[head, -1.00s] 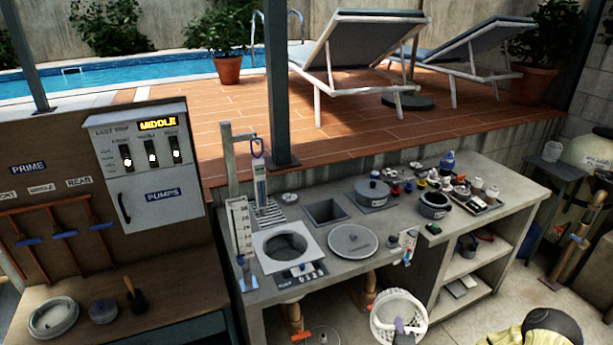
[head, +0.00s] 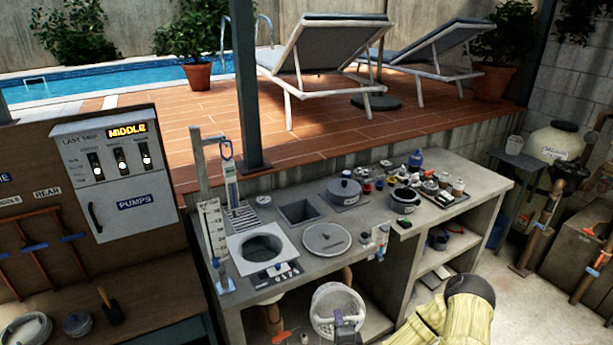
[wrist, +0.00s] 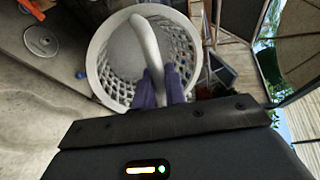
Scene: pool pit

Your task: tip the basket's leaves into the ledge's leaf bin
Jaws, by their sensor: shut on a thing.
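The white basket (head: 335,303) hangs in front of the concrete ledge (head: 290,272). My gripper (head: 346,322) is shut on its pale handle. In the wrist view the purple fingers (wrist: 160,86) pinch the handle (wrist: 146,42) above the open, latticed basket (wrist: 105,72). The basket looks roughly upright. I cannot make out leaves inside it. A square, dark opening (head: 298,212) is set in the ledge top and may be the leaf bin; no label on it is readable. The basket is in front of and below that opening, apart from it.
A round well (head: 263,248) with a white surround and a round lid (head: 327,238) lie on the ledge. A lidded pot (head: 344,189) stands behind; several small items crowd the right end. A post gauge (head: 213,228) rises at the left. Shelves (head: 433,275) are underneath.

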